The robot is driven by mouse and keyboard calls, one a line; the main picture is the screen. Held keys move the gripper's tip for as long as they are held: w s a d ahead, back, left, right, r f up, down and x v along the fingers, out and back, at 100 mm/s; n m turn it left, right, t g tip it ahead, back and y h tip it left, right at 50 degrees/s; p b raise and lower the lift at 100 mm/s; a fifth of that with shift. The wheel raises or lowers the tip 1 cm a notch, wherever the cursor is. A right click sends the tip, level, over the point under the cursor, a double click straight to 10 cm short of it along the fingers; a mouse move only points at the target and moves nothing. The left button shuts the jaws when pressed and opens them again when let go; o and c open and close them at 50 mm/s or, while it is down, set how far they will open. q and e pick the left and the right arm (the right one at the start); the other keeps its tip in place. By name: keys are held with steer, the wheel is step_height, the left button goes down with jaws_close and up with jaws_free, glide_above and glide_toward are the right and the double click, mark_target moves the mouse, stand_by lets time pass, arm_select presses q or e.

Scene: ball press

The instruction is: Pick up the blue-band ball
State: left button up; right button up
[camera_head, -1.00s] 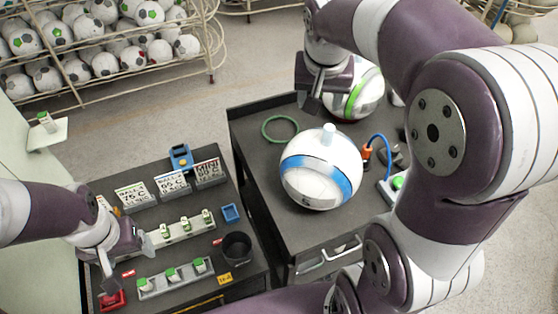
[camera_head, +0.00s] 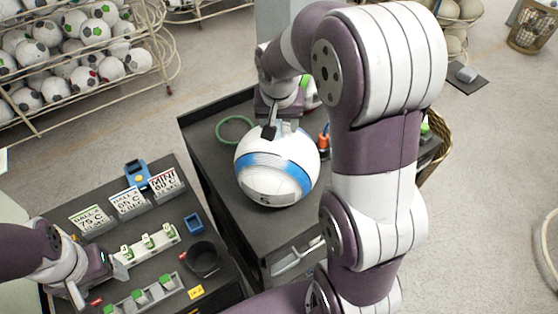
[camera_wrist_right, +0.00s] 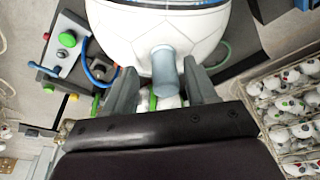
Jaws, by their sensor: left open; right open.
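The blue-band ball (camera_head: 278,185), white with a blue stripe, sits on the dark cart top in the head view. A grey-blue knob stands on its top. My right gripper (camera_head: 280,128) is right over the top of the ball. In the right wrist view the knob (camera_wrist_right: 164,66) stands between the two spread fingers of my right gripper (camera_wrist_right: 164,88), with a visible gap on each side. The ball's white side (camera_wrist_right: 155,28) fills the top of that view. My left gripper (camera_head: 88,288) is open, low over the left bench, and apart from the ball.
A green-band ball (camera_head: 309,93) is mostly hidden behind my right arm. A green ring (camera_head: 235,130) lies on the cart (camera_head: 207,140). An orange-and-blue tool (camera_head: 324,142) stands beside the ball. The left bench holds signs, a black cup (camera_head: 203,258) and a blue tray (camera_head: 194,223).

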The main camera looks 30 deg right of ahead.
steer(key=shift+w+a, duration=0.1)
steer(key=shift+a, duration=0.3)
steer(key=c, duration=0.6)
steer(key=shift+a+r, duration=0.1)
jaws_close()
steer(key=shift+d, duration=0.25)
